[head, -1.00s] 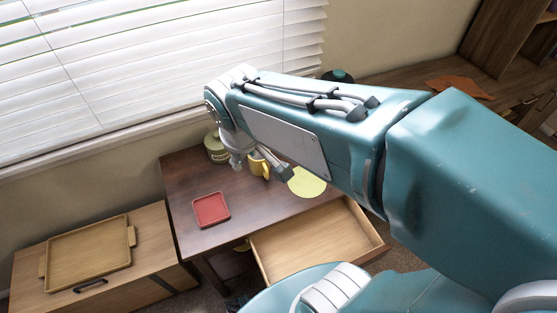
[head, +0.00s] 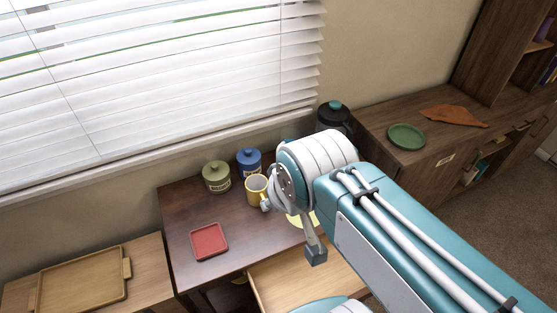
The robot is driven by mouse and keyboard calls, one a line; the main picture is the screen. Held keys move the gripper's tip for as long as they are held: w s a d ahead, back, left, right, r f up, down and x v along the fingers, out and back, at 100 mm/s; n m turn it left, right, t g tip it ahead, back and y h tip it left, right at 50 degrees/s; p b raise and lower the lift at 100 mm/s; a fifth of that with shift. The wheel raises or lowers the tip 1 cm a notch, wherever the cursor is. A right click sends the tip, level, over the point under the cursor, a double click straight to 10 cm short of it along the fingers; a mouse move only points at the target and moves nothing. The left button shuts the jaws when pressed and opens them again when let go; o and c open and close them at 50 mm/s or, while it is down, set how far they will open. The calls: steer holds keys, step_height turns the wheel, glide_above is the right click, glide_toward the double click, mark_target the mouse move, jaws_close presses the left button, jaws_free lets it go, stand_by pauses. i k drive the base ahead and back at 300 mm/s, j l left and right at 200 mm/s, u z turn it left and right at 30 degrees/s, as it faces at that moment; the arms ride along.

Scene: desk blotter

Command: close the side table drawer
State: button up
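The dark brown side table (head: 185,210) stands below the window. Its drawer (head: 290,278) is pulled out at the front, showing a light wooden, empty-looking inside. My arm and body cover the drawer's right part and front. My gripper (head: 315,258) hangs in front of the table's right side, over the drawer in this view. One dark-tipped finger shows clearly. I cannot tell from this angle whether it is open or touches the drawer.
On the table are a red square tray (head: 209,241), a yellow mug (head: 256,189), green (head: 216,177) and blue (head: 249,162) canisters and a partly hidden yellow item (head: 296,221). A wooden tray (head: 80,282) lies left. A cabinet with a green plate (head: 406,137) stands right.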

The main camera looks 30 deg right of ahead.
mark_target(284, 283)
steer(key=k+l, duration=0.2)
steer(key=k, duration=0.25)
steer(key=k+l, duration=0.2)
steer(key=k, duration=0.3)
steer(key=j+z, duration=0.2)
steer(key=j, duration=1.15)
